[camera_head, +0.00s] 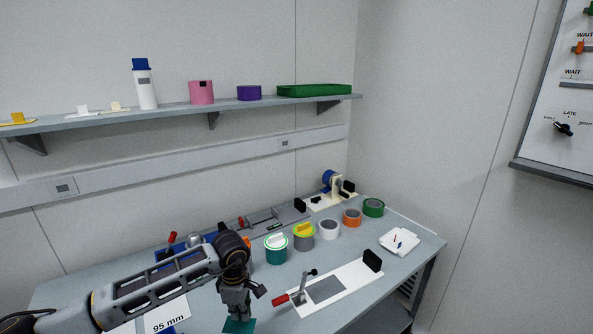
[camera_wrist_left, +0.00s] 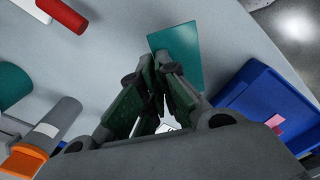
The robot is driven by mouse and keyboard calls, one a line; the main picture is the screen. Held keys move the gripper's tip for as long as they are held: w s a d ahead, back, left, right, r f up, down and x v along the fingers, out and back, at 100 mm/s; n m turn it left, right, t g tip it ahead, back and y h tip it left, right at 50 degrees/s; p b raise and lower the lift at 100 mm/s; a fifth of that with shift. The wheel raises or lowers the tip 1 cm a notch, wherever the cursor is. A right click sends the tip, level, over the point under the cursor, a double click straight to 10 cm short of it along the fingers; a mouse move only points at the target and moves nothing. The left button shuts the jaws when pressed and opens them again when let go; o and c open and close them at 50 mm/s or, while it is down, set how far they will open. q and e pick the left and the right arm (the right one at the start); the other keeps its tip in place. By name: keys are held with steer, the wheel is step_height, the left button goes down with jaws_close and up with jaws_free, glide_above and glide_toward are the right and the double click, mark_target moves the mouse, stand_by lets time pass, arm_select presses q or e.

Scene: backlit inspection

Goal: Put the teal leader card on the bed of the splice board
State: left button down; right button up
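The teal leader card (camera_head: 238,326) is at the bottom edge of the head view, just under my left gripper (camera_head: 237,312). In the left wrist view the card (camera_wrist_left: 180,48) shows as a flat teal rectangle at the fingertips. My left gripper (camera_wrist_left: 158,75) points down with its fingers nearly together and looks shut on the card; the grip point itself is hidden. The splice board (camera_head: 350,284) is a white plate to the right of the gripper, with a grey bed (camera_head: 325,290), a red-handled lever (camera_head: 281,300) and a black end block (camera_head: 372,260). My right gripper is not in view.
Tape rolls stand in a row behind the board: teal (camera_head: 276,254), yellow-grey (camera_head: 303,240), white (camera_head: 329,230), orange (camera_head: 352,218) and green (camera_head: 373,208). A blue bin (camera_wrist_left: 245,105) lies beside the gripper. A white pad (camera_head: 398,243) sits at right. The bed looks clear.

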arm_select(q)
steer(key=m, duration=0.5)
steer(key=shift+r+m, duration=0.1)
steer(key=shift+m, duration=0.2)
steer(key=shift+s+a+f+m, duration=0.6)
steer(key=shift+a+m, duration=0.5)
steer(key=shift+m, duration=0.8)
steer(key=shift+s+a+f+m, duration=0.55)
steer(key=shift+a+m, duration=0.5)
steer(key=shift+m, duration=0.85)
steer(key=shift+s+a+f+m, duration=0.55)
steer(key=shift+a+m, duration=0.55)
steer(key=shift+m, duration=0.8)
